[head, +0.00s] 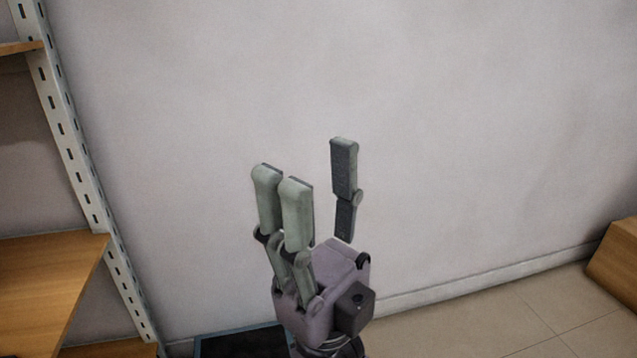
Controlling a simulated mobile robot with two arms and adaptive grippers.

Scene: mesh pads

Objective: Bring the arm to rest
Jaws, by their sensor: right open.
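My right gripper (312,190) rises from the bottom middle of the head view with its fingers pointing up. Two pale green fingers stand on its left side and one dark-faced finger stands on its right. The fingers are spread apart and nothing is between them. The gripper is in front of a plain pale wall (460,110). My left gripper does not show.
A shelf unit with a slotted metal upright (72,140) and wooden boards (60,275) stands at the left. A dark, blue-edged flat thing (240,345) lies low behind the gripper. A wooden box-like piece (615,262) is at the right edge. Tiled floor (500,315) shows bare at lower right.

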